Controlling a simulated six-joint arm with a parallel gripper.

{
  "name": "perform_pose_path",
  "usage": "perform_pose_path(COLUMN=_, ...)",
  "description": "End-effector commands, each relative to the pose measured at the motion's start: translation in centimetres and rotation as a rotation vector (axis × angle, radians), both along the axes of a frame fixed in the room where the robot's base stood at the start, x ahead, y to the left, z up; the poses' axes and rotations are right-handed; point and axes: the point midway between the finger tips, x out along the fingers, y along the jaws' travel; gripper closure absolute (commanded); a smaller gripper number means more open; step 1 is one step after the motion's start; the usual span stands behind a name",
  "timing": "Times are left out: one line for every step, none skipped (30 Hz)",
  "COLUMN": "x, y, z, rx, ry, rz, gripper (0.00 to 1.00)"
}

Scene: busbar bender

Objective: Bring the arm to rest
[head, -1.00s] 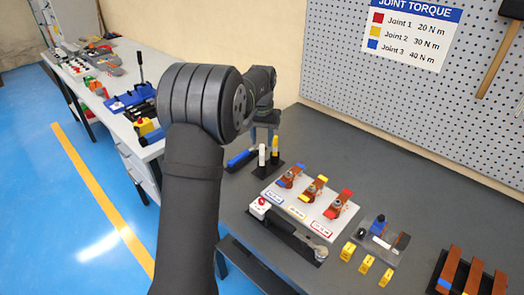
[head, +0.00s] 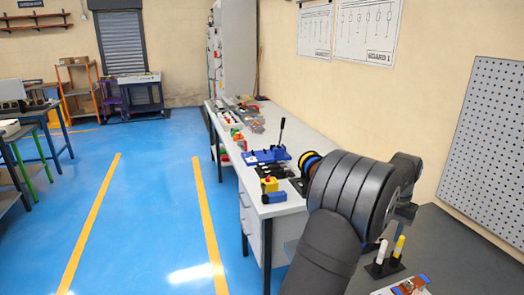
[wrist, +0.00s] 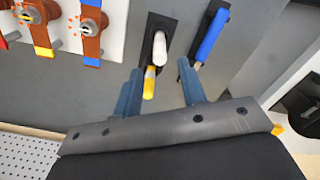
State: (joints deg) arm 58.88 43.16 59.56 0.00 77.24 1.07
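My gripper (wrist: 159,70) shows in the wrist view with its two blue-grey fingers spread apart and nothing clamped between them. Beyond the fingertips, a white marker (wrist: 159,48) and a yellow marker (wrist: 149,82) stand in a black holder (wrist: 153,24). The yellow one appears between the fingers in the picture, but I see no contact. The white marker (head: 381,252) and yellow marker (head: 398,246) show just right of the arm.
A blue-handled tool (wrist: 211,36) lies beside the holder. A pale board with copper joints (wrist: 91,28) is at upper left. In the head view, a side bench (head: 290,117) carries a blue lever tool (head: 267,155). The blue floor (head: 150,190) on the left is clear.

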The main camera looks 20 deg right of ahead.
Motion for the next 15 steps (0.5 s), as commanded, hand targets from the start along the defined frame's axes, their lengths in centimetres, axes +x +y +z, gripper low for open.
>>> perform_pose_path(x=0.0, y=0.0, z=-1.1, rx=0.003, ry=0.002, rz=0.000, gripper=0.62)
perform_pose_path(x=0.0, y=0.1, z=-1.7, rx=0.003, ry=0.002, rz=0.000, gripper=0.62)
perform_pose_path(x=0.0, y=0.0, z=-2.5, rx=0.003, ry=0.002, rz=0.000, gripper=0.62)
perform_pose_path(x=0.0, y=0.0, z=-3.1, rx=0.003, ry=0.002, rz=0.000, gripper=0.62)
perform_pose_path(x=0.0, y=0.0, z=-3.7, rx=0.003, ry=0.002, rz=0.000, gripper=0.62)
perform_pose_path(x=0.0, y=0.1, z=-4.5, rx=0.003, ry=0.002, rz=0.000, gripper=0.62)
perform_pose_path(x=0.0, y=0.0, z=-5.1, rx=0.003, ry=0.002, rz=0.000, gripper=0.62)
perform_pose_path(x=0.0, y=0.0, z=-5.7, rx=0.003, ry=0.002, rz=0.000, gripper=0.62)
perform_pose_path(x=0.0, y=0.0, z=-6.5, rx=0.003, ry=0.002, rz=0.000, gripper=0.62)
perform_pose_path(x=0.0, y=0.1, z=-7.1, rx=0.003, ry=0.002, rz=0.000, gripper=0.62)
perform_pose_path(x=0.0, y=0.1, z=-7.8, rx=0.003, ry=0.002, rz=0.000, gripper=0.62)
perform_pose_path(x=0.0, y=0.0, z=-8.5, rx=0.003, ry=0.002, rz=0.000, gripper=0.62)
perform_pose_path(x=0.0, y=0.1, z=-9.0, rx=0.003, ry=0.002, rz=0.000, gripper=0.62)
perform_pose_path(x=0.0, y=0.1, z=-9.5, rx=0.003, ry=0.002, rz=0.000, gripper=0.62)
perform_pose_path(x=0.0, y=-0.1, z=-9.0, rx=-0.003, ry=-0.002, rz=0.000, gripper=0.62)
